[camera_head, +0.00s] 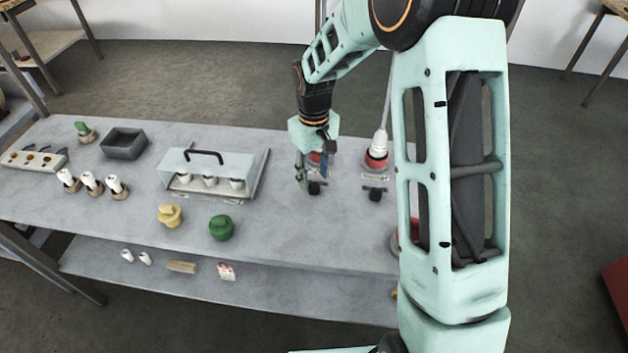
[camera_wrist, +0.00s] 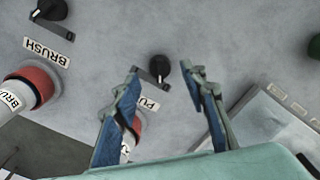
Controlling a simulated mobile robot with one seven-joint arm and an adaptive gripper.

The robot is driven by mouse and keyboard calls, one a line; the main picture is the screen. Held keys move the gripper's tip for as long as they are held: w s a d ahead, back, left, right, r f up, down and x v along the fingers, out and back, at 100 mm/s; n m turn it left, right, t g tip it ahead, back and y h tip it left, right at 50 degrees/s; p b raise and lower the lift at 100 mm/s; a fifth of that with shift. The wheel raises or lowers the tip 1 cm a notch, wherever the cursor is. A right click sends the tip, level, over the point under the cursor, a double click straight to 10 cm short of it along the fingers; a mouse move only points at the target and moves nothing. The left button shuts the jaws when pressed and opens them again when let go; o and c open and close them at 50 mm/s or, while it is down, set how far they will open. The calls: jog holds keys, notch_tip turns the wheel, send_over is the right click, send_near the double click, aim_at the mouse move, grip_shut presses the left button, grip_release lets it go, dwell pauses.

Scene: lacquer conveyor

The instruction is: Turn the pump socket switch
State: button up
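The pump socket switch is a black knob (camera_wrist: 160,68) on a small dark plate, with a partly hidden label (camera_wrist: 149,104) starting "PU" beside it. In the wrist view it shows between and just beyond my open fingertips. In the head view the knob (camera_head: 314,188) is near the tabletop's right part, just below my gripper (camera_head: 312,177). The gripper points down, open, with nothing held. I cannot tell its exact height above the knob. The red pump socket (camera_wrist: 137,124) is partly hidden behind a finger; it also shows behind the gripper in the head view (camera_head: 315,157).
The brush switch (camera_head: 376,195) and red brush socket (camera_head: 376,161) with a white plug (camera_head: 379,143) stand to the right. A handled clear cover (camera_head: 207,165), yellow (camera_head: 170,215) and green (camera_head: 221,228) pieces, and a grey bin (camera_head: 124,143) lie to the left.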

aim_at(314, 183)
notch_tip(314, 183, up, 9)
jog(key=shift+f, duration=0.1)
dwell(0.5)
